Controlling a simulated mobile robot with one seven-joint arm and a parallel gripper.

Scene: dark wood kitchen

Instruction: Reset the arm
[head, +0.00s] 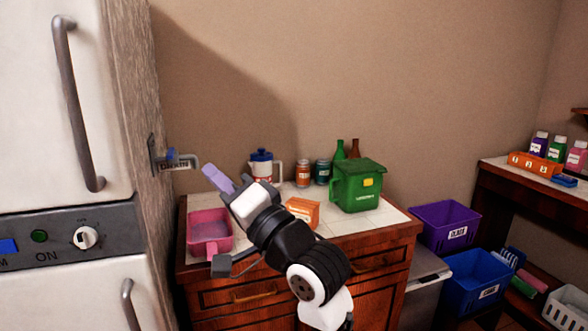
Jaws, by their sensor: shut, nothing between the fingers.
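My arm reaches in from the bottom middle, up and to the left over the wooden cabinet (342,244). My gripper (213,174) is at its end, above the back left of the white tiled top. Its lavender tip points up and left, and it is shut and empty. A pink tub (208,232) stands on the left of the top, below the gripper. The arm hides part of the top and of the cabinet front.
A white jug (262,166), two jars (303,174), an orange box (303,211) and a green container (358,185) stand on the top. A white appliance (70,120) is close at left. Purple (445,222) and blue (478,281) bins are at right.

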